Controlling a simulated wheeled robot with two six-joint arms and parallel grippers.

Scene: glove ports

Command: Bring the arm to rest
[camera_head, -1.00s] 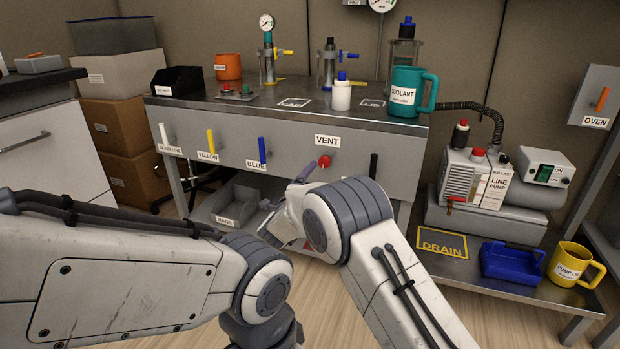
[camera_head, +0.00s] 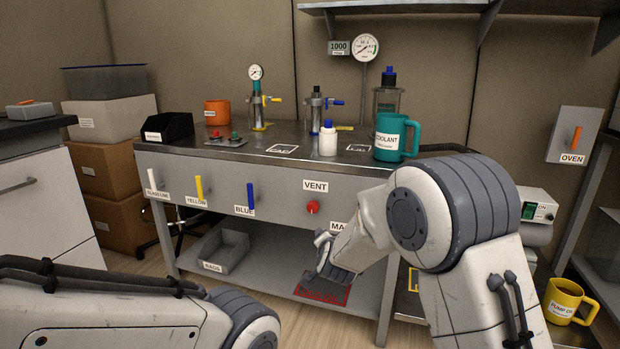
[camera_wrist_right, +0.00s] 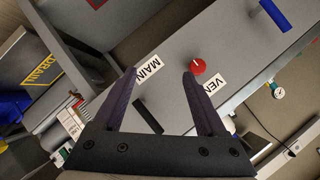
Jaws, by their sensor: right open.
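My right arm reaches in from the lower right in the head view, its large elbow in front of the bench's right end. My right gripper (camera_head: 322,240) is in front of the bench panel, below the red vent knob (camera_head: 313,207), and partly hidden by my wrist. In the right wrist view the two dark fingers (camera_wrist_right: 159,73) are spread apart with nothing held between them. The black handle (camera_wrist_right: 148,116) by the MAIN label shows beyond them, and the red knob (camera_wrist_right: 199,66) is near one fingertip. My left arm shows at the lower left; its gripper is out of frame.
The bench (camera_head: 270,170) carries a teal coolant mug (camera_head: 391,138), a white bottle (camera_head: 328,140) and an orange mug (camera_head: 217,112). White, yellow (camera_head: 199,189) and blue (camera_head: 251,197) handles stick out of its front. A grey bin (camera_head: 224,252) sits on the lower shelf.

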